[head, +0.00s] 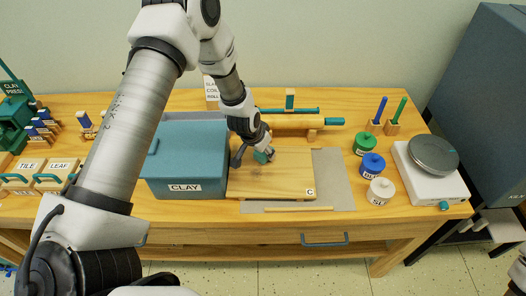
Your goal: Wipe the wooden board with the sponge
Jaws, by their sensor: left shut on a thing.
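The wooden board (285,186) lies flat on a grey mat in the middle of the table, with a small "C" label at its front right corner. My left gripper (262,154) points down over the board's back left part and is shut on a small teal sponge (263,157). The sponge is at or just above the board; I cannot tell if they touch. Part of the sponge is hidden by the fingers. A piece of my right arm shows at the lower right edge; its gripper is not in view.
A blue "CLAY" box (187,165) stands close on the board's left. A wooden roller (300,122) lies behind the board. Green, blue and white jars (381,191) and a white scale (432,178) stand right. A thin stick (298,209) lies on the grey mat (337,182) in front.

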